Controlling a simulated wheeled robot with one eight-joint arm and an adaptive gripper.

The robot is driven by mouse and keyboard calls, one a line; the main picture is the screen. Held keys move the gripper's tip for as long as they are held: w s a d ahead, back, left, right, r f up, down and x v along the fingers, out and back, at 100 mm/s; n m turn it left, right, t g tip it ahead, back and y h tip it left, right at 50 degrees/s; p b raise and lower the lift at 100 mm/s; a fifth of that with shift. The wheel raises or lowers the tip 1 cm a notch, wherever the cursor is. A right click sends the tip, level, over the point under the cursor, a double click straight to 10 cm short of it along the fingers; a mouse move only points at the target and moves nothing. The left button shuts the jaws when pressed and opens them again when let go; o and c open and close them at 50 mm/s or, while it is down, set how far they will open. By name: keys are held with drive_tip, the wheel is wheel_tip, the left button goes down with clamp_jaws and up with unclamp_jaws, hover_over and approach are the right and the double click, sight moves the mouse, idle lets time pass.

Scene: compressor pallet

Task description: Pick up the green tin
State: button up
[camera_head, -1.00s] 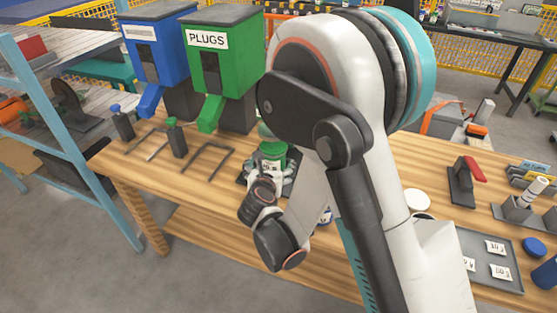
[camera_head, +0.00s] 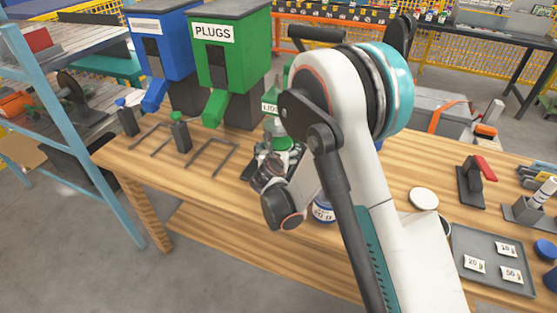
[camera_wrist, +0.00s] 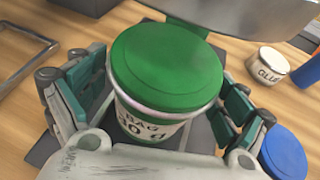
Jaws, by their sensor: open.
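The green tin (camera_wrist: 166,70) is white with a green lid and black lettering, and it stands upright in the middle of the wrist view. My gripper (camera_wrist: 156,97) is open, with one finger pad on each side of the tin. Whether the pads touch it I cannot tell. In the head view, the tin's green lid (camera_head: 284,143) shows just beyond my gripper (camera_head: 276,163), which hides the tin's lower part. A dark surface lies under the tin.
A blue-lidded tin (camera_head: 323,212) stands close to my arm; its blue lid (camera_wrist: 284,152) is right of my gripper. A glue pot (camera_wrist: 265,66) stands behind. The green plugs dispenser (camera_head: 230,65), blue dispenser (camera_head: 165,45) and wire frames (camera_head: 212,158) are left. A grey tray (camera_head: 492,262) lies right.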

drive_tip(key=shift+w+f, duration=0.15)
drive_tip(key=shift+w, duration=0.2)
drive_tip(key=c, duration=1.5)
drive_tip(key=shift+c, duration=0.2)
